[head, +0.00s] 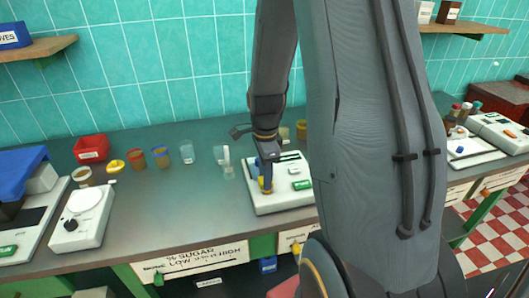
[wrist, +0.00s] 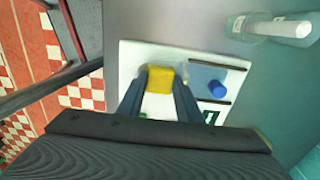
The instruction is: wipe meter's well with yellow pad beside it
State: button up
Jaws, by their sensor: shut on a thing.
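The white meter (head: 262,201) sits on the grey counter, partly hidden behind my arm. It also shows in the wrist view (wrist: 130,60), with a blue-grey panel (wrist: 205,72), a blue round part (wrist: 216,89) and a green label. My gripper (head: 265,182) points down over the left part of the meter. It is shut on the yellow pad (wrist: 160,78), which sits between the fingertips in the wrist view. I cannot tell whether the pad touches the meter. I cannot make out the well clearly; the pad and fingers cover part of the meter's top.
A clear cylinder with a white rod (wrist: 290,28) lies or stands beside the meter. Jars and a red box (head: 91,148) stand left along the counter. Another white device (head: 83,217) is at the left. The counter between them and the meter is mostly clear.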

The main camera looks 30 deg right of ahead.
notch_tip(320, 180, up, 2)
jog(key=shift+s+r, duration=0.1)
jog(key=shift+s+r+p, duration=0.15)
jog(key=shift+r+p, duration=0.05)
jog(key=shift+p, duration=0.2)
jog(key=shift+r, duration=0.2)
jog(key=shift+r+p, duration=2.2)
jog(key=shift+r, duration=0.35)
